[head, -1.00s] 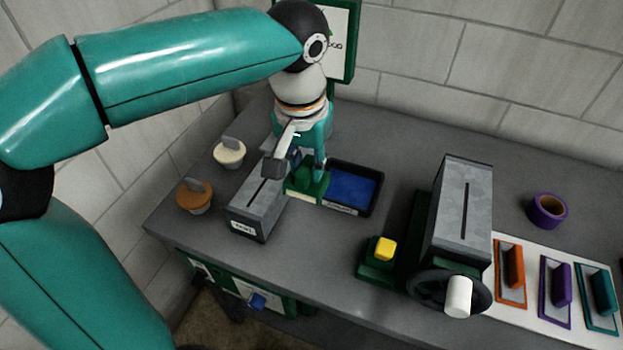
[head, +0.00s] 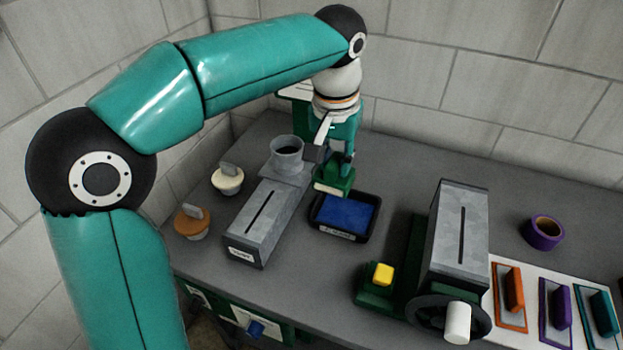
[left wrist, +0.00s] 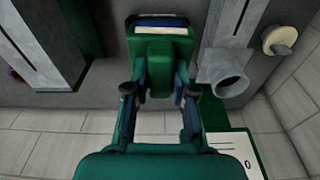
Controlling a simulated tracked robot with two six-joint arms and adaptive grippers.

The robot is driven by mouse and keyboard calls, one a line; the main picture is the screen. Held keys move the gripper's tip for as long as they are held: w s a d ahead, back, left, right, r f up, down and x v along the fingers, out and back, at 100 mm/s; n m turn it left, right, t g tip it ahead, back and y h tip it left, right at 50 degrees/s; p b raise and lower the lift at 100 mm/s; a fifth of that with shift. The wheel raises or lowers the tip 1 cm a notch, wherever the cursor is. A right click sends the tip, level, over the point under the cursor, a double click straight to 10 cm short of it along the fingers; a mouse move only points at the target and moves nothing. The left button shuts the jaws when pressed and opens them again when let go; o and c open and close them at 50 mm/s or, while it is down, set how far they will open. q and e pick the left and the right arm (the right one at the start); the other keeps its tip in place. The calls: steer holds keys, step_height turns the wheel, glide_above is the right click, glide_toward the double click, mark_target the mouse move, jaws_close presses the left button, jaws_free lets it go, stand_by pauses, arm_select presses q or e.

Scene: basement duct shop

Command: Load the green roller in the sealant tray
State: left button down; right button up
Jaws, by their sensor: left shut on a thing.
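My left gripper (head: 340,162) is shut on the green roller (head: 333,180), a blocky green tool with a pale lower edge. In the left wrist view the roller (left wrist: 160,62) sits between the two fingers of my left gripper (left wrist: 158,92). The sealant tray (head: 345,236) is black with a blue inside and a label on its front. The roller is over the tray's back left part and hides that corner. I cannot tell whether it touches the blue surface. My right gripper is in neither view.
A grey slotted duct box (head: 262,222) with a round collar (head: 287,152) stands left of the tray. A larger slotted box (head: 457,235) with a crank stands right. Purple tape (head: 544,232) lies beyond.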

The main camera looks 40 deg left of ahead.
arm_select(q)
steer(key=w+f+p, duration=0.2)
steer(key=w+f, duration=0.4)
steer(key=w, duration=0.4)
steer(key=shift+n, duration=0.3)
steer(key=shift+w+a+f+b, duration=0.1)
steer(key=shift+a+f+b, duration=0.25)
steer(key=shift+f, duration=1.9)
steer(key=shift+w+a+f+b, duration=0.15)
steer(key=shift+f+b, duration=0.45)
steer(key=shift+f, duration=1.6)
steer(key=shift+s+a+f+b, duration=0.1)
steer(key=shift+a+f+b, duration=0.3)
steer(key=shift+f, duration=1.85)
steer(key=shift+d+f+b, duration=0.1)
steer(key=shift+f+b, duration=0.35)
steer(key=shift+f, duration=0.05)
step_height(320, 180, up, 7)
steer(key=p, duration=0.5)
